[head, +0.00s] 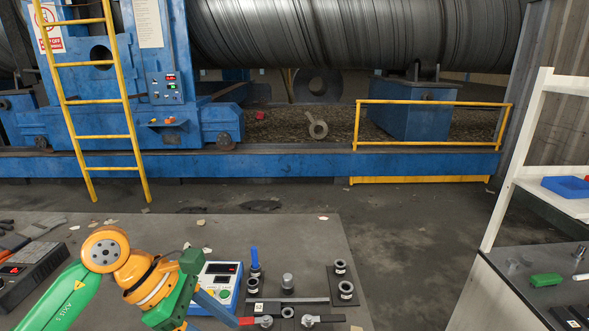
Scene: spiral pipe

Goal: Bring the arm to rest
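My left arm (128,268), green and orange, comes in from the lower left over the near table (300,232). My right arm and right gripper are not in view.
Black fittings (345,290), a blue-handled tool (254,258) and red-handled and black-handled valves lie right of the meter. A dark device (30,272) is at left. A white shelf (555,190) stands at right. Floor lies between table and blue machine (270,163).

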